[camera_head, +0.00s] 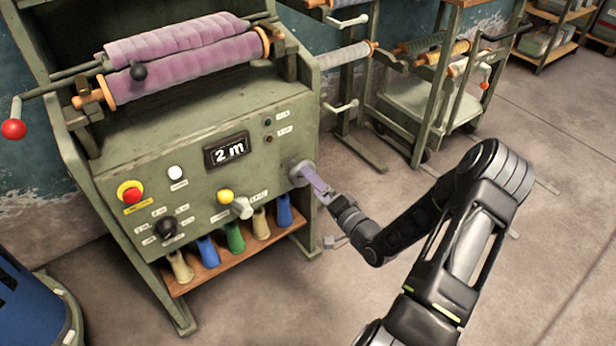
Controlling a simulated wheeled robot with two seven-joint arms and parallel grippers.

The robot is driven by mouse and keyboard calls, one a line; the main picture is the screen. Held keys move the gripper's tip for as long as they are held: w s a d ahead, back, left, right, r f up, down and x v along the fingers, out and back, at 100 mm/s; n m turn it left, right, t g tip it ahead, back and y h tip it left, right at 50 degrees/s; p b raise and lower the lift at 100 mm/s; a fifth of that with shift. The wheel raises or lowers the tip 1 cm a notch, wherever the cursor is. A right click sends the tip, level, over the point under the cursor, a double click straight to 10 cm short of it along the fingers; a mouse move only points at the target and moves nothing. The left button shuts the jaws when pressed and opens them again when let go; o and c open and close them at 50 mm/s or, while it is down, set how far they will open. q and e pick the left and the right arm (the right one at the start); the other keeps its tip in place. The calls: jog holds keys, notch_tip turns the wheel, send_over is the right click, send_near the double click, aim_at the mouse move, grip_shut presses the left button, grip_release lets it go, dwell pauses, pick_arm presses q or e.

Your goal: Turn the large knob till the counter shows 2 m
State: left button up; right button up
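The counter (227,150) on the green machine's front panel reads "2 m". A large round grey knob (297,172) sits at the right end of the panel, partly covered by my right gripper. My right gripper (308,173) reaches in from the right, with its purple finger part against or just in front of the knob. Whether its fingers are closed around the knob cannot be told from this angle. My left gripper is not in view.
The panel (150,190) also has a red button (131,194), a white button (175,172), a yellow button (225,196) and a grey lever (242,208). Purple rolls (190,66) lie above. Several coloured spools (235,237) stand on the shelf below.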

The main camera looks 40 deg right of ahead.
jog(key=s, duration=0.3)
jog(key=shift+s, duration=0.15)
dwell(0.5)
jog(key=s+a+f+n+g, duration=0.2)
jog(key=s+a+f+g, duration=0.15)
jog(key=f, duration=0.45)
jog(key=s+a+f+n+g, duration=0.1)
jog(key=s+a+f+g, duration=0.15)
jog(key=f+g, duration=0.45)
jog(key=s+a+f+n+g+y, duration=0.1)
jog(key=s+a+f, duration=0.15)
jog(key=a, duration=0.35)
jog(key=s+a+f+n+g+y, duration=0.1)
jog(key=s+a+f+n+y, duration=0.1)
jog(key=a+f, duration=0.3)
jog(key=s+a+r+n+g+y, duration=0.1)
jog(key=s+a+n+g, duration=0.15)
jog(key=s+a, duration=0.45)
jog(key=s+a+n+g+y, duration=0.1)
jog(key=s+a+n+g, duration=0.15)
jog(key=a, duration=0.85)
notch_tip(320, 180, up, 19)
jog(key=n+p, duration=0.1)
jog(key=p, duration=1.7)
jog(key=shift+w+a, duration=0.2)
jog(key=shift+a, duration=0.25)
